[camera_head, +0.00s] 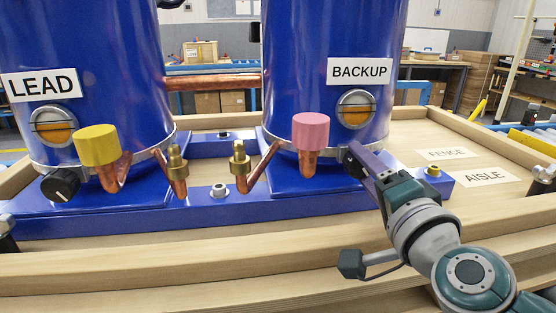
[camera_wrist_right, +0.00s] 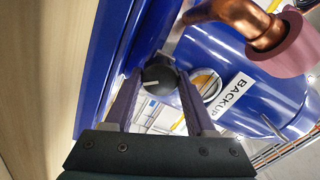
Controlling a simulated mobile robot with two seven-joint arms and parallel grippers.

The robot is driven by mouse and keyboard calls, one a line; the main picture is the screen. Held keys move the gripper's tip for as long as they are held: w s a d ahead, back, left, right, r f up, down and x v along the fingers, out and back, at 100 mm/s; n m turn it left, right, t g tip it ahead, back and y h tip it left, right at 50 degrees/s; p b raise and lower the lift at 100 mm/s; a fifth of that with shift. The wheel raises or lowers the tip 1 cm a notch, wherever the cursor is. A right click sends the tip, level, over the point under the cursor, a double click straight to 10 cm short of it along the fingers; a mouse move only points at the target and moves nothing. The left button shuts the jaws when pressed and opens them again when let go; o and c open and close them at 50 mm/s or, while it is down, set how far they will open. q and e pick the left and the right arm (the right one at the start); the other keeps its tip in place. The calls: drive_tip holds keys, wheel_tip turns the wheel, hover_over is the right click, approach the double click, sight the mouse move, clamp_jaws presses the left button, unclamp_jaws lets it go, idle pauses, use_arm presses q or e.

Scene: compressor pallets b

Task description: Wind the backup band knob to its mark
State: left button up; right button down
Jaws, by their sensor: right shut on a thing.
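The blue compressor labelled BACKUP (camera_head: 290,70) stands at the right of the head view. It also shows in the right wrist view (camera_wrist_right: 240,60), turned on its side. Its black band knob (camera_wrist_right: 158,78) sits between my right fingers in the wrist view, with a short white pointer line on its face. I cannot make out the mark beside it. My right gripper (camera_head: 352,155) is at the lower right of this compressor, shut on the knob, and hides it in the head view. In the wrist view the fingertips of my right gripper (camera_wrist_right: 158,80) flank the knob. My left gripper is not in view.
The LEAD compressor (camera_head: 110,60) has its own black knob (camera_head: 61,184) at its lower left. A pink cap (camera_head: 310,132) on a copper pipe is close left of my right gripper. A yellow cap (camera_head: 97,145) and brass fittings (camera_head: 240,160) stand farther left. Wooden pallet boards (camera_head: 200,262) run in front.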

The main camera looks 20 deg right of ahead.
drive_tip(key=shift+m, duration=0.5)
drive_tip(key=shift+c, duration=1.2)
unclamp_jaws()
drive_tip(key=v, duration=1)
drive_tip(key=shift+b, duration=0.35)
